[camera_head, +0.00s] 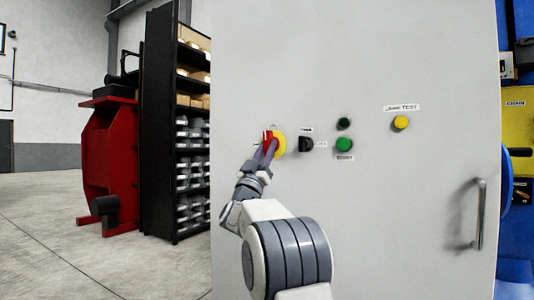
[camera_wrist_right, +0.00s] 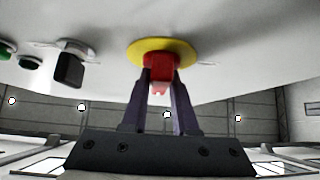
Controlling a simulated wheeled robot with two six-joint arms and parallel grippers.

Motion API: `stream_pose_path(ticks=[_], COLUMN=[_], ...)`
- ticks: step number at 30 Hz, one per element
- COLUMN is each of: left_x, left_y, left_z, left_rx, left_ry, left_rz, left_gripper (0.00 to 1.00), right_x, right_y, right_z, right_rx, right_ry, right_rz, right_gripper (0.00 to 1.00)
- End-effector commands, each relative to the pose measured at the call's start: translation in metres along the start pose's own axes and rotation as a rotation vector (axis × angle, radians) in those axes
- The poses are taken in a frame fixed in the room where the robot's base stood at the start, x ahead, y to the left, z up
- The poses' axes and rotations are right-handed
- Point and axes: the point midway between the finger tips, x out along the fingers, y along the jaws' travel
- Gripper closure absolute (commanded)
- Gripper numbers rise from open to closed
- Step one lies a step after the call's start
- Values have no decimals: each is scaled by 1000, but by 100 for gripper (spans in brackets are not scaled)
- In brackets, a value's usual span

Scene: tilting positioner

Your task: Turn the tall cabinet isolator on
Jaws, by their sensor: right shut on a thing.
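The tall cabinet (camera_head: 420,200) is a light grey panel filling the middle and right of the head view. Its isolator is a red handle (camera_head: 267,137) on a yellow round plate (camera_head: 280,144), on the left part of the panel. In the right wrist view the red handle (camera_wrist_right: 160,64) stands out from the yellow plate (camera_wrist_right: 140,50). My right gripper (camera_head: 270,146) is at the handle; the right wrist view shows its two fingers (camera_wrist_right: 160,85) closed on either side of it. The exact handle angle is hard to tell. My left gripper is not in view.
Right of the isolator are a black selector switch (camera_head: 306,144), a dark green lamp (camera_head: 344,123), a green button (camera_head: 341,143) and a yellow button (camera_head: 401,122). A vertical door handle (camera_head: 479,212) sticks out at lower right. A black shelf rack (camera_head: 160,130) and red machine (camera_head: 108,160) stand left.

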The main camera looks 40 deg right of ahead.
Motion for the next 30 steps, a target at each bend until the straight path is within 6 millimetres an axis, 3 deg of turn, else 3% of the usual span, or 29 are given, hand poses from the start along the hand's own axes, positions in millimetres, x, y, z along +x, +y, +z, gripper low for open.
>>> stream_pose_path(ticks=[21,22,24,30], left_x=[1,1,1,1], left_y=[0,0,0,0], left_z=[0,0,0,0], left_rx=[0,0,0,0], left_ry=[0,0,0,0], left_rz=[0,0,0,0], left_gripper=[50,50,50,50], right_x=[1,1,1,1], right_y=[1,1,1,0], right_z=[0,0,0,-1], right_rx=[60,60,60,59], right_ry=[0,0,0,1], right_rz=[62,62,62,60], right_gripper=[100,69,43,43])
